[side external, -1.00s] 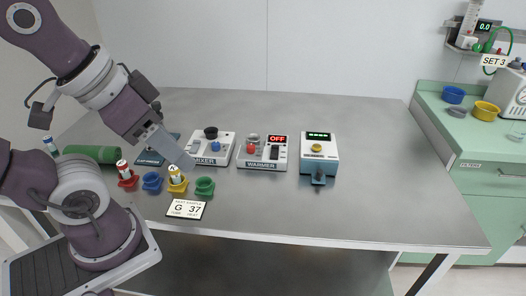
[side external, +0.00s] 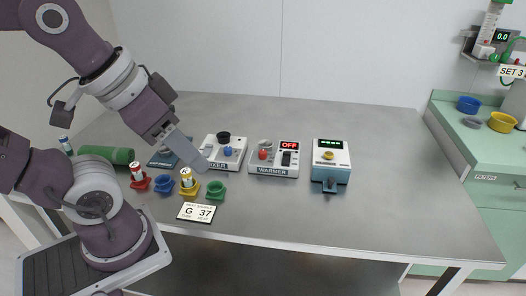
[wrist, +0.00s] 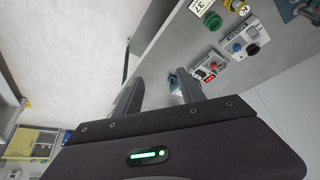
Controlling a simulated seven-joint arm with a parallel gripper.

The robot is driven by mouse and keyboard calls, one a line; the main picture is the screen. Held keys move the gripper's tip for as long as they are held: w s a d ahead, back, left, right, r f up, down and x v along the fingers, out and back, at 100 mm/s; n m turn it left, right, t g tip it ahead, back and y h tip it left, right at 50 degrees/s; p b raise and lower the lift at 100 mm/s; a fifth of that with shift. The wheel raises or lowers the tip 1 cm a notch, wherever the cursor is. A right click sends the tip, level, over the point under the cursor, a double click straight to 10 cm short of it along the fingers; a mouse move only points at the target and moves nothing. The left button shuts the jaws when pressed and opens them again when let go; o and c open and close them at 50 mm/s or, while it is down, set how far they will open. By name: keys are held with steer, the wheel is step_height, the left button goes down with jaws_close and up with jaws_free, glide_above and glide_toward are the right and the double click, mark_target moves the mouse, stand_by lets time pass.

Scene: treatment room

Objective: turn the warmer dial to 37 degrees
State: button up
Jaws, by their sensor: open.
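The warmer (side external: 272,171) is a white box labelled WARMER on the grey table, right of the mixer. Its red display (side external: 289,146) reads OFF. A red knob (side external: 264,154) sits at its left, a grey round part (side external: 265,143) behind it and a black switch (side external: 287,159) at its right. The warmer also shows small in the wrist view (wrist: 205,70). My gripper (side external: 205,166) is above the table, left of the warmer and in front of the mixer. In the wrist view my gripper (wrist: 160,80) has its two fingers apart with nothing held between them.
The mixer (side external: 236,165) with black and blue knobs stands left of the warmer. A blue-and-white device (side external: 331,172) stands to its right. Coloured cups, including a green one (side external: 216,190), and a card (side external: 196,212) reading G 37 lie in front. The table's right side is clear.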

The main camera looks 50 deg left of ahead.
steer(key=w+a+r+n+g, duration=0.1)
steer(key=w+n, duration=0.3)
steer(key=w, duration=0.3)
steer(key=n+g+y, duration=0.5)
steer(key=n, duration=0.9)
glide_above(263, 151)
steer(key=d, duration=0.3)
step_height(263, 151, down, 21)
steer(key=x, duration=0.5)
steer(key=shift+f, duration=0.35)
steer(key=shift+a+f, duration=0.1)
steer(key=shift+f, duration=0.3)
steer(key=shift+h, duration=0.3)
jaws_close()
